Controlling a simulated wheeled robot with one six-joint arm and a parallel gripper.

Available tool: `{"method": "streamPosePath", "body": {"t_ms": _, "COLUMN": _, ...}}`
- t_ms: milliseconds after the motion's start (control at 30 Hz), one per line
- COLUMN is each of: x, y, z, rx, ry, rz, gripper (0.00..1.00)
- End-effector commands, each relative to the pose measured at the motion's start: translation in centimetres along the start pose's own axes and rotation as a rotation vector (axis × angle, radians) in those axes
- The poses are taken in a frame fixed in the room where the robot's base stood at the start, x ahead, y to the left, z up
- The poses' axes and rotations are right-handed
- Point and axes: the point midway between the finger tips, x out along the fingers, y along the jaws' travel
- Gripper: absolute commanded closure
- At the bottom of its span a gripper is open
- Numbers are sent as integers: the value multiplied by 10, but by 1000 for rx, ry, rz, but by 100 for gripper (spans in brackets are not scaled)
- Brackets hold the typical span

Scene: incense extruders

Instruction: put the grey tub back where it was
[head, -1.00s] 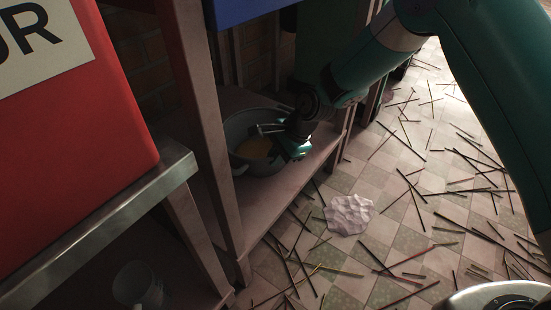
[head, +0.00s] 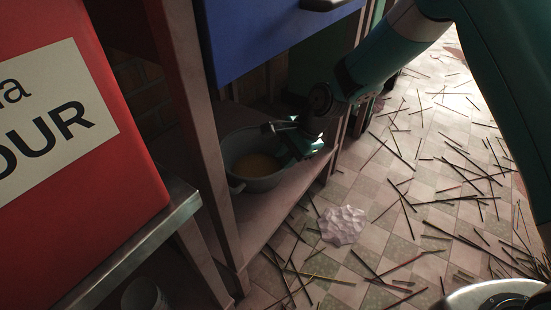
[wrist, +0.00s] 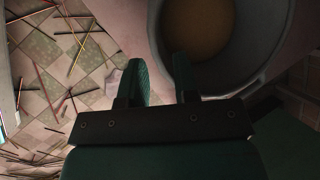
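The grey tub (head: 238,170), round with a yellowish-brown content, is at the lower shelf (head: 285,205), behind the front post. It looks upright. Whether its base rests fully on the shelf is hard to see. My gripper (head: 296,143) is at the tub's right side. In the wrist view, my gripper's two fingers (wrist: 160,80) stand a small gap apart at the rim of the tub (wrist: 157,30). One finger is outside the wall and the other inside.
A red box (head: 125,175) with a lettered label stands on a metal-edged counter (head: 130,250) at left. A blue drawer front (head: 265,35) is above the shelf. A white crumpled lump (head: 342,225) and many thin sticks (head: 400,195) lie on the tiled floor. A pale cup (head: 143,295) is under the counter.

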Motion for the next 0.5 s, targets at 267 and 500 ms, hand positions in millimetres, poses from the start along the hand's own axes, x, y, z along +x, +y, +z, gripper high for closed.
{"method": "streamPosePath", "body": {"t_ms": 267, "x": -38, "y": 0, "z": 0, "rx": 1, "ry": 0, "rz": 1, "gripper": 72}}
{"method": "streamPosePath", "body": {"t_ms": 500, "x": -48, "y": 1, "z": 4, "rx": -34, "ry": 1, "rz": 2, "gripper": 72}}
